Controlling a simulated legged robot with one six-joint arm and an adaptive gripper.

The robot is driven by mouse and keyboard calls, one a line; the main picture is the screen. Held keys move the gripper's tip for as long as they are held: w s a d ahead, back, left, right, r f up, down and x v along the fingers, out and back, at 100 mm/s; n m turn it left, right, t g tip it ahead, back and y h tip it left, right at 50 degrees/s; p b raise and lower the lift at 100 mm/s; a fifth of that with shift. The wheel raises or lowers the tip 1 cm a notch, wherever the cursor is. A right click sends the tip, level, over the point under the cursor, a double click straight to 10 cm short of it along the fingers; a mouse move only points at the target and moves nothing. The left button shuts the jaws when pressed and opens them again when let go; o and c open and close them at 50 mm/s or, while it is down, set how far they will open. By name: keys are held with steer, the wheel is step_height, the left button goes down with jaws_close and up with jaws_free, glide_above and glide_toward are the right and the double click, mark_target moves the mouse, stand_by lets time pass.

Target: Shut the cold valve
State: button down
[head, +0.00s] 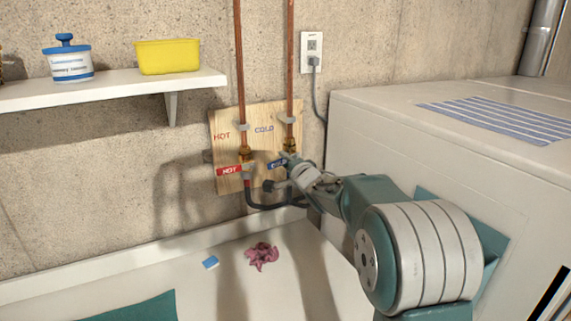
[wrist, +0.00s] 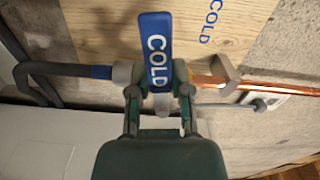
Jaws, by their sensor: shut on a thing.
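The cold valve has a blue lever with white COLD lettering (wrist: 155,50). In the wrist view it points up the picture, crosswise to the copper pipe. In the head view the lever (head: 277,163) sticks out to the left of the right-hand pipe, partly hidden by my gripper (head: 290,168). In the wrist view my gripper (wrist: 160,94) has one finger on each side of the lever's lower part and is shut on it. The valve body is mostly hidden behind the lever and fingers.
The red HOT lever (head: 231,170) sits close by on the left, crosswise to its pipe, on the same wooden board (head: 227,120). A dark hose (head: 265,206) hangs below. A white appliance (head: 400,125) stands at the right. A shelf (head: 110,92) is at upper left.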

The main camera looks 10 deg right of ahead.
steer(key=shift+r+m, duration=0.25)
steer(key=shift+m, duration=0.75)
steer(key=shift+d, duration=0.1)
steer(key=c, duration=0.5)
jaws_free()
steer(key=shift+w, duration=0.1)
steer(key=v, duration=1.2)
